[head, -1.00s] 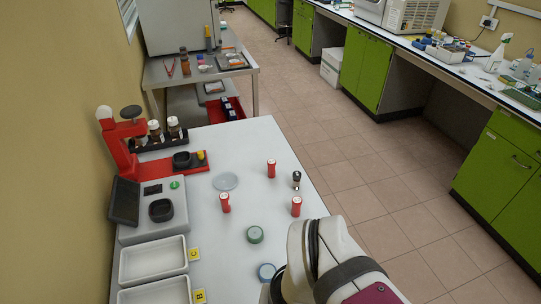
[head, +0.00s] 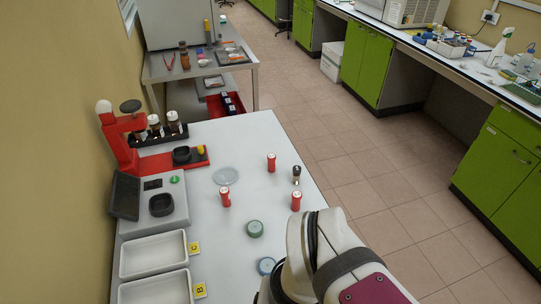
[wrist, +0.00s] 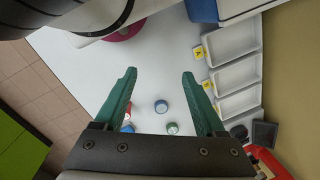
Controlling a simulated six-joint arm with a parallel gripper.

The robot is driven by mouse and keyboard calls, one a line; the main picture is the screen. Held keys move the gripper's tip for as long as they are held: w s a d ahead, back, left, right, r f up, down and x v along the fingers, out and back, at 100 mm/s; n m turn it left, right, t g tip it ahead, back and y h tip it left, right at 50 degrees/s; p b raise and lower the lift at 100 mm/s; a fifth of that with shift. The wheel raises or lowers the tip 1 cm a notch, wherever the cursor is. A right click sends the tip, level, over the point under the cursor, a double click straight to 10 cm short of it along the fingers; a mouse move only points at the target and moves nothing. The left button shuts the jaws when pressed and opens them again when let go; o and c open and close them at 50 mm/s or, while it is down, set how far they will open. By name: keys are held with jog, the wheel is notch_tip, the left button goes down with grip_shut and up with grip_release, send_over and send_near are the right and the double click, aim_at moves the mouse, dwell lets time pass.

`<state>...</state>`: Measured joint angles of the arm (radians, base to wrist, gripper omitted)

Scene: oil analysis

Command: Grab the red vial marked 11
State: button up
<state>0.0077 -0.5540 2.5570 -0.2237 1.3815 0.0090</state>
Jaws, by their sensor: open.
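Three red vials with white tops stand upright on the white table in the head view: one at the left (head: 225,198), one farther back (head: 271,163), and one at the right (head: 296,201). Their numbers are too small to read, so I cannot tell which is 11. In the wrist view my gripper (wrist: 160,88) has its two green fingers spread wide with nothing held between them. A red spot, likely part of a vial (wrist: 128,116), shows by the left finger, which partly hides it. In the head view my arm covers the front right and the fingers are hidden.
A small dark vial (head: 296,174) stands among the red ones.

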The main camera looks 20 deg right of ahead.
jog(key=w+d+n+g+h, duration=0.2)
jog(key=w+d+n+h, duration=0.4)
jog(key=w, duration=0.3)
jog(key=n+t+h, duration=0.1)
jog(key=n+h, duration=0.5)
jog(key=n, duration=0.7)
send_near(296, 202)
jog(key=s+a+r, duration=0.1)
jog(key=s+r, duration=0.5)
jog(key=s, duration=0.3)
jog(key=w+a+f+n+t+h, duration=0.2)
jog(key=w+f+n+t+h, duration=0.1)
jog(key=w+f+n, duration=0.35)
jog(key=x, duration=0.5)
jog(key=w+x, duration=0.1)
jog(key=x, duration=1)
jog(key=shift+w+a+r, duration=0.1)
jog(key=shift+w+r, duration=0.05)
grip_shut()
